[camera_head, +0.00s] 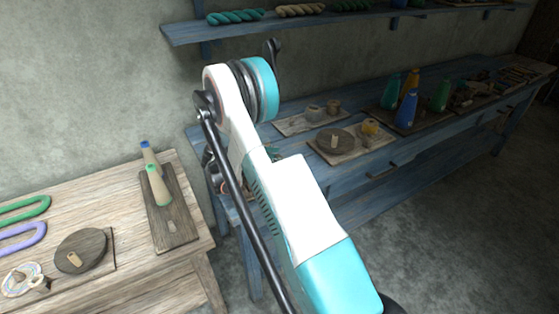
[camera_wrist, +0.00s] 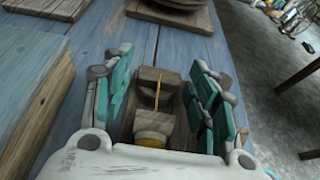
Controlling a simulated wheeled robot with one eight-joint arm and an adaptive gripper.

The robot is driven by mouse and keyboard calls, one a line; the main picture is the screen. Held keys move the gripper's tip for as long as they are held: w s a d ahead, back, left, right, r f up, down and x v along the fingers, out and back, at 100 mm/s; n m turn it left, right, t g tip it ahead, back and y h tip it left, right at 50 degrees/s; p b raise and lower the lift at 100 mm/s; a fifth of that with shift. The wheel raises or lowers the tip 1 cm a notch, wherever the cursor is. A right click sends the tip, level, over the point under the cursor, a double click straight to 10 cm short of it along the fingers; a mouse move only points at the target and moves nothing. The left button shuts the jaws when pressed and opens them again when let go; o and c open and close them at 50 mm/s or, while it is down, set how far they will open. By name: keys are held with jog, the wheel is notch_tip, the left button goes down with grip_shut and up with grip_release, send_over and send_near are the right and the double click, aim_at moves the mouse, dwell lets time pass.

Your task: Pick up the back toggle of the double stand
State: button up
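In the wrist view my gripper (camera_wrist: 160,77) is open, its two teal-padded fingers apart. Between the fingers is a small wooden stand (camera_wrist: 126,130) with a brown wooden piece (camera_wrist: 149,74) on its far part and a yellow-topped piece (camera_wrist: 154,124) nearer the wrist. A thin yellow strip runs up the middle between them. Which piece is the back toggle I cannot tell for sure. The fingers flank the far piece, and I see no clear contact. In the head view my arm hides most of the gripper and this stand.
The stand is on the blue bench (camera_head: 375,187). A board with a round disc (camera_head: 335,140) lies farther along it, and coloured bottles (camera_head: 408,105) stand beyond. A wooden table (camera_head: 130,190) is at left, with a gap between. A blue shelf (camera_head: 340,25) hangs above.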

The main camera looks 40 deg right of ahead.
jog(key=c, duration=0.4)
